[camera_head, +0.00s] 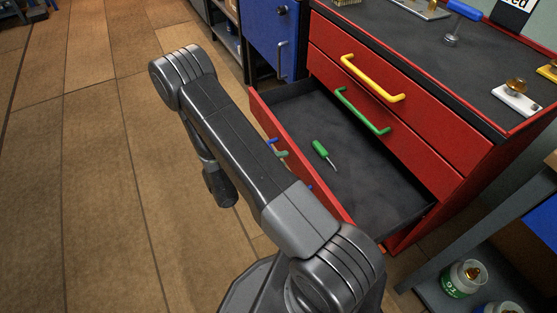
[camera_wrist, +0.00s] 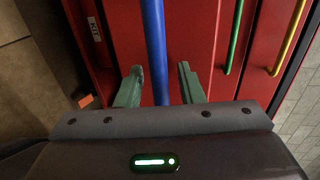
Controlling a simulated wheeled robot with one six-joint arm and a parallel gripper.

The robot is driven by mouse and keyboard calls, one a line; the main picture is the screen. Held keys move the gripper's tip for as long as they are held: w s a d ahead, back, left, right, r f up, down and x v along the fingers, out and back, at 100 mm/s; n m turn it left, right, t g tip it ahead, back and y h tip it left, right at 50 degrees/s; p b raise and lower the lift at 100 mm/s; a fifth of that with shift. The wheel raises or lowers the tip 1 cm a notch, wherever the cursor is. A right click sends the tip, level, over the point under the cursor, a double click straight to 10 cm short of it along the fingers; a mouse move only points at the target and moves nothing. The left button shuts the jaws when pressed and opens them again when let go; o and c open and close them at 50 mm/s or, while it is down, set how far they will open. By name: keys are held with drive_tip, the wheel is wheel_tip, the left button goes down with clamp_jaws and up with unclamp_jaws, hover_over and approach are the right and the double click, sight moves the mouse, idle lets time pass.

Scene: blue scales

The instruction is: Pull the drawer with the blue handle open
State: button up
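The bottom drawer (camera_head: 385,199) of the red cabinet stands pulled well out, with its dark inside showing. Its blue handle (camera_wrist: 154,40) runs upright through the wrist view. In the head view only small bits of the handle (camera_head: 272,141) show past my arm. My gripper (camera_wrist: 160,70) has its two green fingers apart, one on each side of the handle, with a gap to each finger. In the head view my arm hides most of the gripper; one green fingertip (camera_head: 281,154) shows by the drawer front.
A green screwdriver (camera_head: 320,149) lies in the open drawer. The drawers above, with a green handle (camera_head: 362,111) and a yellow handle (camera_head: 372,79), are shut. A blue cabinet (camera_head: 271,40) stands behind. A grey shelf (camera_head: 450,235) is at the right. The floor at left is clear.

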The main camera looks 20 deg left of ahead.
drive_tip(key=p+v, duration=0.2)
drive_tip(key=v, duration=1.1)
drive_tip(key=shift+s+a, duration=0.2)
drive_tip(key=shift+s, duration=0.15)
drive_tip(key=shift+o, duration=0.3)
